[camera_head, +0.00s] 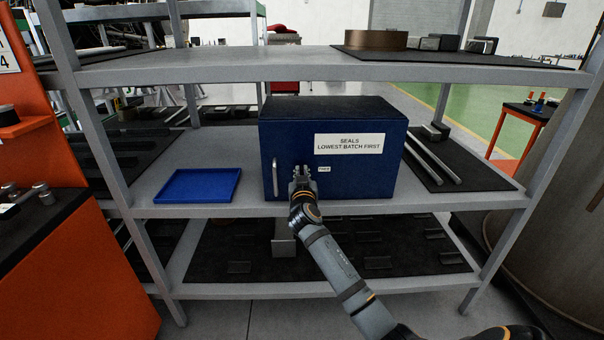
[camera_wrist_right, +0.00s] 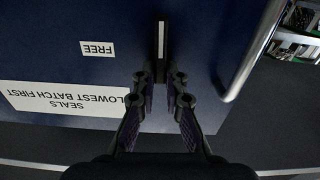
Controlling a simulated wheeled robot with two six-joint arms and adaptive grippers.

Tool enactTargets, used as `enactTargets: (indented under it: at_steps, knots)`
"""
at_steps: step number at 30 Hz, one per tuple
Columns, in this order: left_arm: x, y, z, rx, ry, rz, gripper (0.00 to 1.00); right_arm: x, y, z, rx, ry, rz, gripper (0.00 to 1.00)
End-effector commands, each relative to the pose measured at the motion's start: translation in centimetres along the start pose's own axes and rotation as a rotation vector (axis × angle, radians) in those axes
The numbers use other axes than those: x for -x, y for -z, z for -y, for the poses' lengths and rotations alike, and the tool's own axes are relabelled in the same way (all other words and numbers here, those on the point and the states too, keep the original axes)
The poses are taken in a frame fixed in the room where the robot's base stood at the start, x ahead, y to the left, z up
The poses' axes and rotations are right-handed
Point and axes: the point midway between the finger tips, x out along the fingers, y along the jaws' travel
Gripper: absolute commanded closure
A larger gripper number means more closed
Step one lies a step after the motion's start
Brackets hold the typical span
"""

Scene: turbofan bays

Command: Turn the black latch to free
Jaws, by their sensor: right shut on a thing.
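The dark blue box (camera_head: 285,145) stands on the middle shelf with a "SEALS LOWEST BATCH FIRST" label and a small "FREE" label (camera_head: 324,169). My right gripper (camera_head: 301,172) is at the front of the box, left of the "FREE" label. In the wrist view, where the lettering is upside down, the black latch (camera_wrist_right: 161,52) with a pale strip shows between the fingertips of my right gripper (camera_wrist_right: 161,77), which is shut on it. The latch lies beside the "FREE" label (camera_wrist_right: 97,48), not pointing at it. In the head view the gripper mostly hides the latch. My left gripper is not in view.
A metal bar handle (camera_head: 275,178) is on the box's left side, close to my gripper; it also shows in the wrist view (camera_wrist_right: 250,55). A blue tray (camera_head: 198,186) lies left of the box. Metal rods (camera_head: 434,160) lie to the right. The upper shelf (camera_head: 220,68) is overhead.

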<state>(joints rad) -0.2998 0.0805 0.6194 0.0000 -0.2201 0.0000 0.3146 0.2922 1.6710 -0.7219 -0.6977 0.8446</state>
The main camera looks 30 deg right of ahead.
Motion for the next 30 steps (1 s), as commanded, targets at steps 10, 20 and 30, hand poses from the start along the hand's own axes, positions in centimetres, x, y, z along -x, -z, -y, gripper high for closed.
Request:
enactTargets:
  at_steps: [10,20,30]
  knots:
    - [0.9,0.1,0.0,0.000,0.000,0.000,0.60,0.0,0.1,0.4,0.261,0.001,0.000,1.00]
    - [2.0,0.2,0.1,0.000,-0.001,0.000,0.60,0.0,-0.1,0.8,0.575,0.001,0.001,1.00]
    - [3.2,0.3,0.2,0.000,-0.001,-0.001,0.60,0.0,-0.4,1.1,0.898,0.001,0.002,1.00]
